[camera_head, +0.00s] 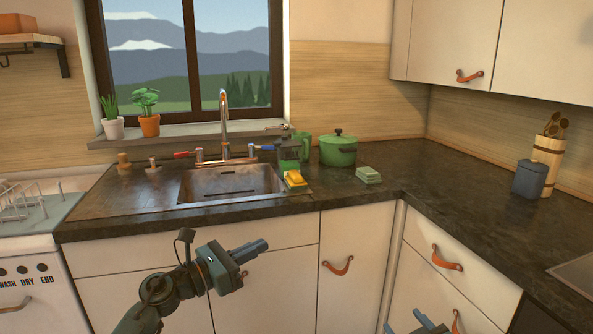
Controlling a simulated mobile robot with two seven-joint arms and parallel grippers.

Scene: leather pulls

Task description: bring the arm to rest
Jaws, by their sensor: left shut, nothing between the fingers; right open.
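My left gripper (257,250) is in front of the lower cabinets, below the counter edge and under the sink. Its fingers are shut with nothing between them, and they point to the right. Its arm comes in from the bottom left. My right gripper (434,322) shows only partly at the bottom edge, in front of the right drawers. Its fingers are apart and it looks empty. Neither gripper appears to touch the cabinets.
The dark counter (470,220) runs along the back and right. Leather pulls (337,266) stick out from the cabinet fronts.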

